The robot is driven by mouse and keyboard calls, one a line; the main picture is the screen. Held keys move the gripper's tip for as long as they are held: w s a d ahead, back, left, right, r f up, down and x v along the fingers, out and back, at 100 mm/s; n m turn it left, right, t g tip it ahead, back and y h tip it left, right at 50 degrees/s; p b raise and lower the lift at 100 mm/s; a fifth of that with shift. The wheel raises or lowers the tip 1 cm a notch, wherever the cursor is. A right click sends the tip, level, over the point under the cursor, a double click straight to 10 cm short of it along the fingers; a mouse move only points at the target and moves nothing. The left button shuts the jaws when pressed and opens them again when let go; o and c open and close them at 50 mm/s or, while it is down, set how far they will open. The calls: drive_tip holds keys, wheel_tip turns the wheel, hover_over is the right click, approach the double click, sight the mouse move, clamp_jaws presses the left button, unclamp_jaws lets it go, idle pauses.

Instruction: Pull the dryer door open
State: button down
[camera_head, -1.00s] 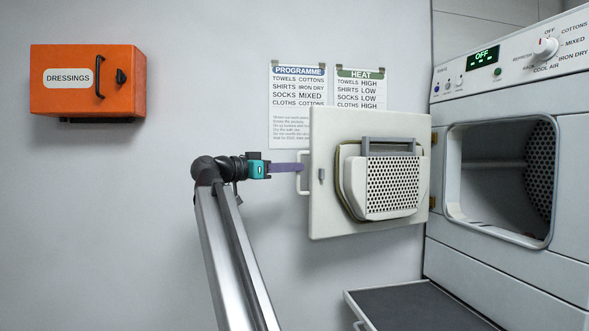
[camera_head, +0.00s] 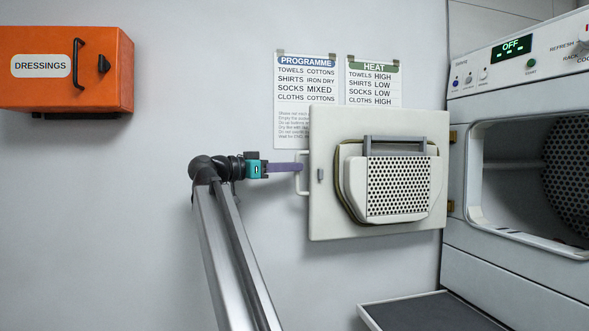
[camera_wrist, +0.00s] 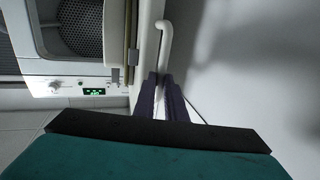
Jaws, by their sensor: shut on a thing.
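The dryer door (camera_head: 330,215) stands wide open to the left of the dryer (camera_head: 515,145), with its inner face and perforated filter panel (camera_head: 398,188) facing me. A white bar handle (camera_head: 302,157) sits at the door's left edge. My gripper (camera_head: 298,168) reaches in from the left and its purple fingers are shut on the handle. In the wrist view, the fingers (camera_wrist: 166,90) close around the handle (camera_wrist: 165,40), beside the door's edge. The dryer's opening (camera_head: 520,175) is uncovered and its perforated drum back shows. The fingertips are partly hidden by the door.
An orange dressings box (camera_head: 65,70) hangs on the wall at upper left. Programme (camera_head: 306,95) and heat (camera_head: 373,85) notices hang behind the door. A dark-topped pull-out shelf (camera_head: 430,312) juts out below the door.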

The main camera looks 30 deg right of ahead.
drive_tip(key=shift+w, duration=0.45)
drive_tip(key=shift+d, duration=0.1)
drive_tip(key=c, duration=1.8)
unclamp_jaws()
drive_tip(key=a, duration=1.3)
drive_tip(key=shift+s+a, duration=0.3)
drive_tip(key=shift+a, duration=0.1)
drive_tip(key=shift+s, duration=0.1)
